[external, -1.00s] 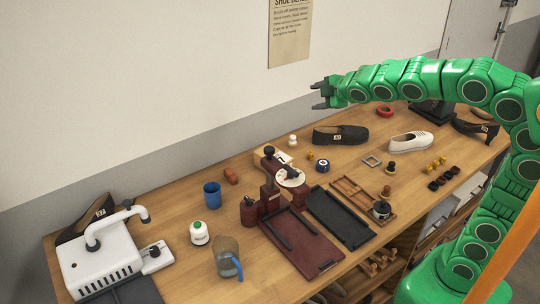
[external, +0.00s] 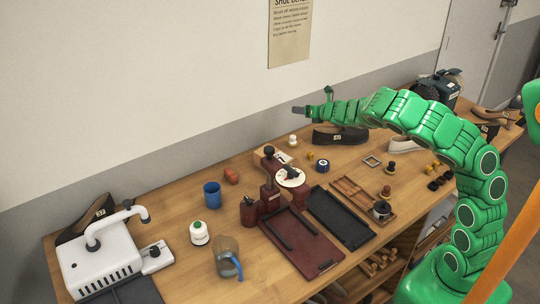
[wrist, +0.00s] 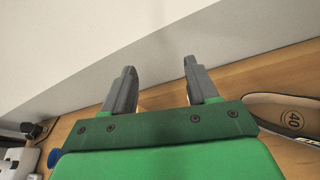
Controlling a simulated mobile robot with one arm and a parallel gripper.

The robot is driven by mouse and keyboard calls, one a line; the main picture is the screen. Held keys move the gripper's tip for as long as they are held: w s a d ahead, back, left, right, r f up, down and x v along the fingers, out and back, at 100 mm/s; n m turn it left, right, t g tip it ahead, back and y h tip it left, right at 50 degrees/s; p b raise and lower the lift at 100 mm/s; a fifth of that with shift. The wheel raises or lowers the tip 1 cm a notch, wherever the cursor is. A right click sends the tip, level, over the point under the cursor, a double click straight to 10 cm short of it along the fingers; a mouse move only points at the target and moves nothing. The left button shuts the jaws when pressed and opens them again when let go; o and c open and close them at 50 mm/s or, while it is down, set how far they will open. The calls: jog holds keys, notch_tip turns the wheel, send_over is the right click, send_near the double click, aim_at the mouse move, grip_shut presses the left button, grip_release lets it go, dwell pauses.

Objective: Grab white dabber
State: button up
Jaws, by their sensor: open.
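A small white dabber-like piece (external: 293,141) with a rounded top stands upright near the wall side of the bench, left of the black shoe, in the external view. I cannot make it out in the wrist view, where my gripper body covers much of the bench. My gripper (external: 299,110) is above the bench near the wall, higher in the picture than the white piece and apart from it. In the wrist view my gripper (wrist: 158,75) has its two grey fingers spread, with nothing between them.
The black shoe (external: 335,138) lies just right of the white piece; its "40" insole (wrist: 290,118) shows in the wrist view. The wall rises close behind.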

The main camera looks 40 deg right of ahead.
aim_at(295, 137)
jog(key=f+n+y, duration=0.1)
jog(key=f+n, duration=0.1)
jog(key=f, duration=0.2)
jog(key=d+f+n+y, duration=0.1)
jog(key=f+n, duration=0.1)
jog(key=f, duration=0.2)
jog(key=s+d+f+n+g, duration=0.1)
jog(key=f+n, duration=0.1)
jog(key=f, duration=0.3)
jog(key=shift+f+y, duration=0.1)
jog(key=shift+y, duration=0.3)
jog(key=shift+s+f+n, duration=0.1)
jog(key=shift+f+n, duration=0.3)
jog(key=shift+f, duration=0.1)
jog(key=shift+x, duration=3.8)
jog(key=shift+d+f, duration=0.1)
jog(key=c, duration=1.1)
